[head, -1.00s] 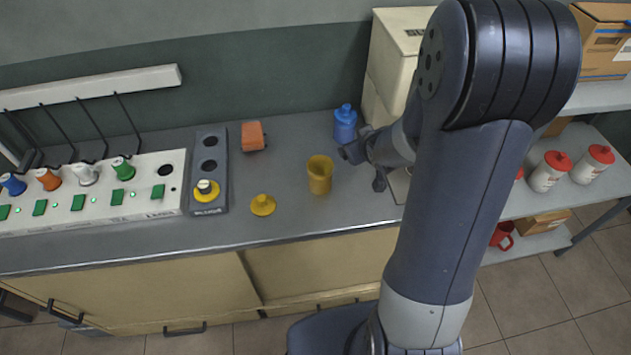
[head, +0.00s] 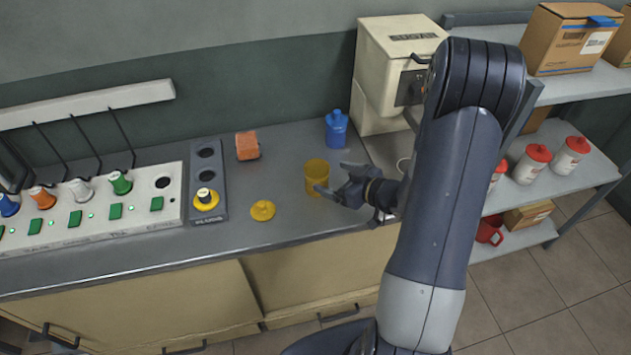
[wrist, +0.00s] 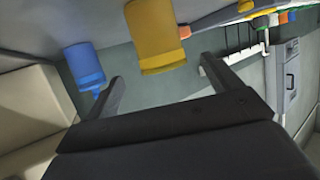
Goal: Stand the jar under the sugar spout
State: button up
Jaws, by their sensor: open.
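The jar (head: 317,180) is yellow, open-topped and upright on the grey counter. It also shows in the wrist view (wrist: 157,35), between and beyond my fingertips. My gripper (head: 331,177) is open and empty at the jar's right side, its fingers pointing left towards it. In the wrist view, the gripper (wrist: 162,72) has its fingers spread wide. A cream machine (head: 378,75) with a dark front panel stands at the back right. My arm covers part of its front, and I cannot make out a sugar spout.
A blue bottle (head: 336,130) stands behind the jar. A yellow lid (head: 263,211) and an orange block (head: 247,146) lie to its left. A dark strip with holes (head: 207,160) and a white switch panel (head: 90,210) are further left. Shelves (head: 560,185) stand at the right.

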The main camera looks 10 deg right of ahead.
aim_at(309, 170)
jog(key=shift+f+p+x, duration=0.1)
jog(key=shift+p+x, duration=0.2)
jog(key=shift+x, duration=1.5)
jog(key=shift+f+p+x, duration=0.15)
jog(key=shift+p+x, duration=0.1)
jog(key=shift+x, duration=1.5)
jog(key=shift+s, duration=0.1)
jog(key=c, duration=1.2)
jog(key=shift+c, duration=0.7)
jog(key=shift+r, duration=0.1)
